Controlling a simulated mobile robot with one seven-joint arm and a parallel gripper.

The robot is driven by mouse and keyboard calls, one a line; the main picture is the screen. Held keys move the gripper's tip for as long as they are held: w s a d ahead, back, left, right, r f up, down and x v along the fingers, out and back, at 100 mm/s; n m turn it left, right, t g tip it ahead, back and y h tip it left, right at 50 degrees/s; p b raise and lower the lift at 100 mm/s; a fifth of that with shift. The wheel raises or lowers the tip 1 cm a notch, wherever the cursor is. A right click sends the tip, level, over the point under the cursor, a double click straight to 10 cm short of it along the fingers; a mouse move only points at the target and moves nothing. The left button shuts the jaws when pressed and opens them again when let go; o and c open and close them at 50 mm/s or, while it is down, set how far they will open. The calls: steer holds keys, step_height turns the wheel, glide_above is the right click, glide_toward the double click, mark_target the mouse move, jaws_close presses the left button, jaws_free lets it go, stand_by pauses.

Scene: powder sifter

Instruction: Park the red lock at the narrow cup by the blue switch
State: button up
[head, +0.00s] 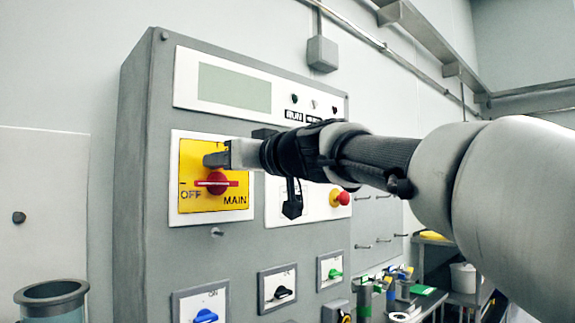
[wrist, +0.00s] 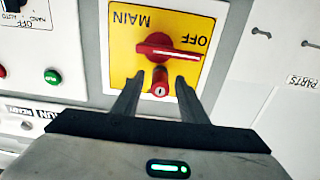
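The red lock (wrist: 160,82), with a keyhole in its face, sits against the red rotary handle (wrist: 168,50) of the yellow MAIN switch in the wrist view. My gripper (wrist: 159,79) has its two fingers apart, one on each side of the lock, with a gap showing on both sides. In the head view my gripper (head: 217,159) is in front of the upper part of the yellow plate (head: 196,200); the lock cannot be made out there. The blue switch (head: 205,316) is at the bottom edge. A grey-teal round cup (head: 52,303) stands left of it; whether it is the narrow cup I cannot tell.
The grey control cabinet (head: 135,170) carries a red emergency button (head: 343,198), a black switch (head: 283,292) and a green switch (head: 335,273). A bench with several small items (head: 390,285) stands at lower right.

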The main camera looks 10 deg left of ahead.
jaws_close()
steer(key=shift+s+d+f, duration=0.1)
steer(key=shift+d, duration=0.05)
steer(key=shift+b+v, duration=2)
steer(key=shift+v, duration=0.85)
steer(key=p+x, duration=0.2)
steer(key=x, duration=0.2)
